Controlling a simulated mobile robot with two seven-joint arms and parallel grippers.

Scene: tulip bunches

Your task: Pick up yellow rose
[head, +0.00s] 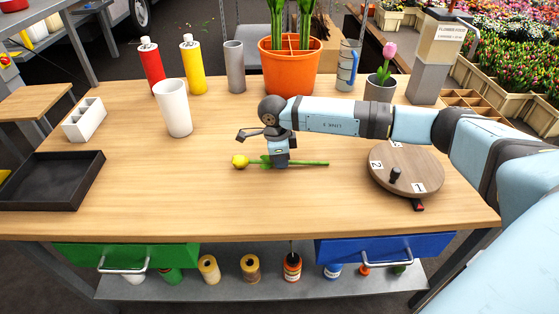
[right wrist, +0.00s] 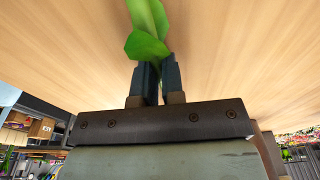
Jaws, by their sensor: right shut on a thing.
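A yellow rose (head: 240,161) lies along the wooden table (head: 200,205), with its bloom to the left and its green stem (head: 312,163) to the right. My right gripper (head: 277,165) is over the middle of the stem, pointing down, and is shut on it. In the right wrist view the two dark fingertips (right wrist: 156,80) are close together around the stem, and a green leaf (right wrist: 146,46) shows just beyond them. The bloom is not in that view. The rose looks to be on or very near the tabletop; I cannot tell which. My left gripper is not in view.
A round wooden turntable (head: 405,165) with number cards is right of the rose. A white vase (head: 173,108), an orange pot (head: 290,70) and a grey pot with a pink tulip (head: 380,88) stand behind. A black tray (head: 50,180) is at left. The table's front is clear.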

